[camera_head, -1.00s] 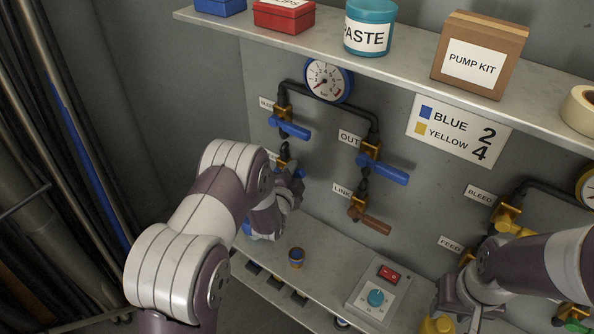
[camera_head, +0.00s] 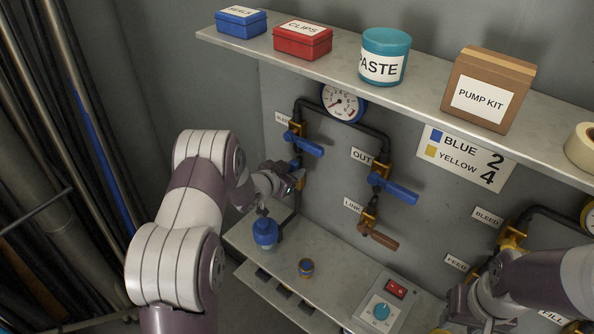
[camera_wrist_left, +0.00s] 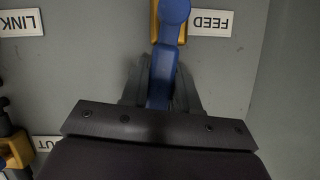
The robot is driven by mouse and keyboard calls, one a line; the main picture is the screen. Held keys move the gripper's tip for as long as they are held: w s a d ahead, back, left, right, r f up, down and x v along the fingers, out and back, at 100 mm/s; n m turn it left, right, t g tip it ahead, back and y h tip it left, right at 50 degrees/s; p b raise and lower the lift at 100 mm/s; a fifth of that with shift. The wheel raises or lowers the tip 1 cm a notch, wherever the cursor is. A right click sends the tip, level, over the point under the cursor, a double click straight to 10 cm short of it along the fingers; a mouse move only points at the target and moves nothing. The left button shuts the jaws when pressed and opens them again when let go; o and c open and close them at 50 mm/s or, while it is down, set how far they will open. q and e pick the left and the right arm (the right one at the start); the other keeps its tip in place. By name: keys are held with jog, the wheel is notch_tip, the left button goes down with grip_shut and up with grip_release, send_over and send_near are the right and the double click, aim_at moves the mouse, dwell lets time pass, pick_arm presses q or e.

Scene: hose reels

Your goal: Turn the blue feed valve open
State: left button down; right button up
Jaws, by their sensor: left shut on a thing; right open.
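The blue feed valve handle (camera_wrist_left: 164,72) sits on a yellow valve body beside the FEED label (camera_wrist_left: 212,23), which reads upside down in the left wrist view. The handle runs from its pivot at the top of that view down between my left fingers, slightly slanted. On the wall this is roughly upward, along the pipe. My left gripper (camera_wrist_left: 160,95) is shut on it. In the head view my left gripper (camera_head: 293,180) hides most of this valve. My right gripper (camera_head: 452,312) is open at the bottom right, its fingers partly hidden by its arm.
The upper blue bleed handle (camera_head: 303,145) is just above my left gripper. The blue OUT handle (camera_head: 395,190) and brown LINK handle (camera_head: 380,238) are to the right. Below are a blue-capped bottle (camera_head: 265,232), a small knob (camera_head: 306,267) and a switch box (camera_head: 385,305). A shelf (camera_head: 420,104) overhangs.

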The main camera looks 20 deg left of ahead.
pick_arm(q)
jog(key=shift+w+a+r+n+h+p, duration=0.1)
jog(key=shift+w+a+n+h+p, duration=0.1)
jog(key=shift+a+n+h+p, duration=0.35)
dwell(0.4)
jog(key=c, duration=0.9)
grip_release()
jog(key=b+v, duration=0.2)
jog(key=v, duration=1)
jog(key=shift+s+a+r, duration=0.1)
jog(key=shift+s+r, duration=0.15)
